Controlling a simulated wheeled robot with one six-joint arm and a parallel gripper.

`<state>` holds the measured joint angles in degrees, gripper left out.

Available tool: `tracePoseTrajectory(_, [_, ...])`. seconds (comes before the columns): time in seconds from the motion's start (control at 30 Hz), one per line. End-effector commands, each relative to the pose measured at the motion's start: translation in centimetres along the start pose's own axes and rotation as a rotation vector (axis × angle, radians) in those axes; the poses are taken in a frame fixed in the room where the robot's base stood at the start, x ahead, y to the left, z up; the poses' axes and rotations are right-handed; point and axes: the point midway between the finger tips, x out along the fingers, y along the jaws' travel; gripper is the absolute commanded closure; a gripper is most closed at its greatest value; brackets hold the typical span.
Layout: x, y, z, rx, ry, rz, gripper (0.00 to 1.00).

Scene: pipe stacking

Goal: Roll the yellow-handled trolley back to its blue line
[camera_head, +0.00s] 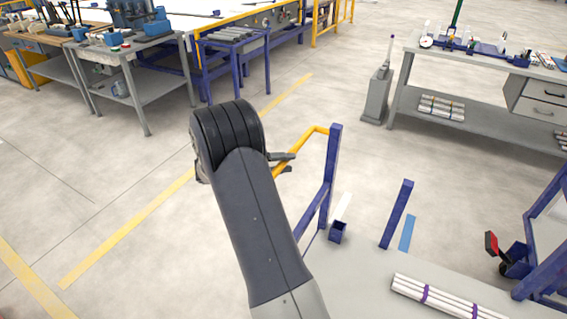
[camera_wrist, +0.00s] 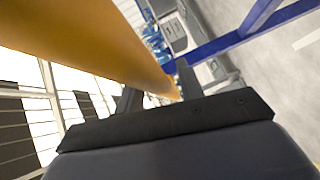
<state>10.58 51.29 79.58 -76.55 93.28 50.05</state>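The trolley's yellow handle (camera_head: 311,138) slopes from a blue upright post (camera_head: 331,160) down to my gripper (camera_head: 283,162). In the wrist view the yellow handle (camera_wrist: 95,40) runs large from the upper left down between the two fingers of my gripper (camera_wrist: 160,90). The fingers appear closed around the bar, though their contact is partly hidden. The trolley's grey deck (camera_head: 355,275) lies at the bottom, partly behind my arm. A blue line (camera_head: 408,233) shows on the floor just beyond the deck, right of a second blue post (camera_head: 397,214). The trolley's wheels are hidden.
Banded white pipes (camera_head: 447,300) lie at the lower right. A blue frame with a red-tipped pedal (camera_head: 491,244) stands at the right. Workbenches (camera_head: 160,85) stand back left, another bench (camera_head: 480,105) back right.

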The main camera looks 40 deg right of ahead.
Motion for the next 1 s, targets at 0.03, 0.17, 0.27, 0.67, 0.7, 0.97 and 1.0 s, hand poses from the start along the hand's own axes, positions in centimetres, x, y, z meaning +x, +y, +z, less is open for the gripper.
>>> tracePoseTrajectory(0.03, [-0.01,0.00,0.00,0.000,0.000,0.000,0.68])
tracePoseTrajectory(0.17, [-0.02,0.00,0.00,0.000,0.000,0.000,0.79])
tracePoseTrajectory(0.27, [-0.03,0.00,0.00,0.000,0.000,0.000,0.87])
tracePoseTrajectory(0.67, [-0.03,-0.02,0.01,0.000,0.000,0.000,1.00])
tracePoseTrajectory(0.7, [-0.03,-0.02,0.01,0.000,0.000,0.000,1.00])
tracePoseTrajectory(0.97, [0.02,-0.04,0.02,0.000,0.000,0.000,1.00])
tracePoseTrajectory(1.0, [0.08,-0.05,0.02,0.000,-0.001,0.000,1.00])
